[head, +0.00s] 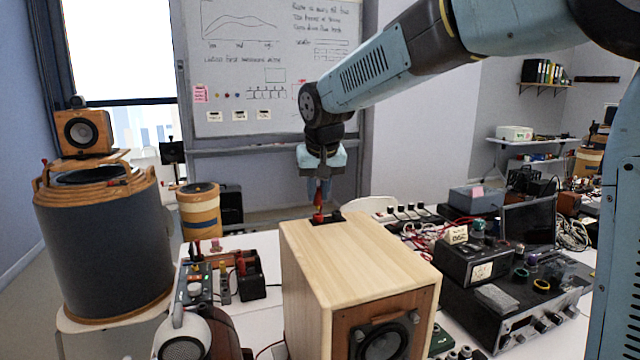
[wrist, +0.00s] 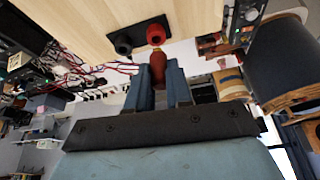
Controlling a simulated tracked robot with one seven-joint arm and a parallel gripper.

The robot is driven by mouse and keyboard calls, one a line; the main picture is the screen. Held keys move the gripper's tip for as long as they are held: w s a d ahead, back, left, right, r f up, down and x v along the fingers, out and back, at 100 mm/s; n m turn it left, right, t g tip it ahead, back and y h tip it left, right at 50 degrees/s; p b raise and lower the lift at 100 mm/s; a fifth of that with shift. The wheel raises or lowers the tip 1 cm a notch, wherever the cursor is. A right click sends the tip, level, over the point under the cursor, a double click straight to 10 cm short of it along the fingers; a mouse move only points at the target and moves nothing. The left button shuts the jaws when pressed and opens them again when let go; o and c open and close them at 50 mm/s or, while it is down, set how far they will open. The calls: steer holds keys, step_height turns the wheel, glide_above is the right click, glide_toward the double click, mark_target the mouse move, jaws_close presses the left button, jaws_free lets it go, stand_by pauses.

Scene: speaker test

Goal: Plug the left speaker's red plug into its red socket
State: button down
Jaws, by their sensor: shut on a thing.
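A pale wooden speaker (head: 340,245) stands on the table in the head view, with a black terminal plate at the back of its top. In the wrist view the plate carries a red socket (wrist: 156,33) and a black socket (wrist: 122,45). My gripper (head: 319,188) is above the plate. Its two blue fingers (wrist: 159,88) are shut on a red plug (wrist: 157,70), which also shows in the head view (head: 319,201). The plug's gold tip is right at the red socket's mouth, roughly in line with it. I cannot tell whether the tip is inside.
Right of the speaker are red cables (head: 425,232), a power strip (head: 405,212) and dark electronic devices (head: 475,262). Left are small testers (head: 197,285) and headphones (head: 185,335). A large dark drum-shaped cabinet (head: 105,250) stands further left. Space above the speaker is clear.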

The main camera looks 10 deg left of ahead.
steer(key=shift+s+d+f, duration=0.1)
steer(key=shift+s+f, duration=0.1)
steer(key=shift+s, duration=0.1)
stand_by(0.7)
steer(key=shift+f, duration=0.9)
stand_by(1.4)
steer(key=c, duration=0.9)
jaws_free()
steer(key=shift+c, duration=0.2)
steer(key=shift+r, duration=0.15)
step_height(320, 180, up, 7)
steer(key=shift+r, duration=0.15)
stand_by(0.5)
